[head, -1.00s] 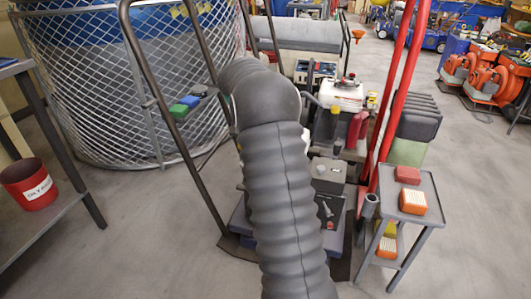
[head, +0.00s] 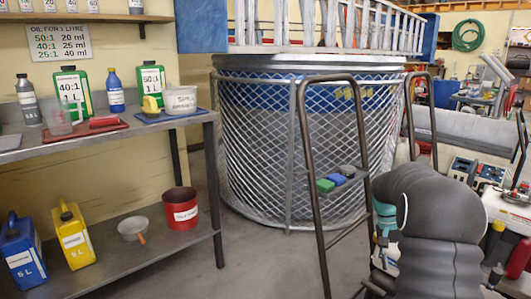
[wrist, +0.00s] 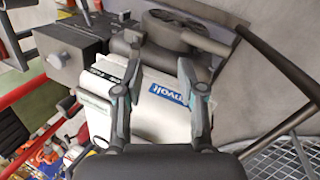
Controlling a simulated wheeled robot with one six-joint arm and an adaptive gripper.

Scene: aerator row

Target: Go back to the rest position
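My gripper (wrist: 158,75) shows in the wrist view with its two dark, teal-edged fingers apart and nothing between them. Beyond the fingers is a white box with a blue label (wrist: 173,92); I cannot tell how far away it is. In the head view my grey sleeved arm fills the lower right and hides most of what is behind it. A teal and white part of the arm's end shows beside it, but the fingertips are not clear there.
A workbench (head: 110,138) with bottles stands at left, a red bucket (head: 180,208) on its lower shelf. A mesh-walled blue tank (head: 262,150) stands behind. A dark-framed trolley (head: 313,165) stands close to my arm. The floor between bench and trolley is clear.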

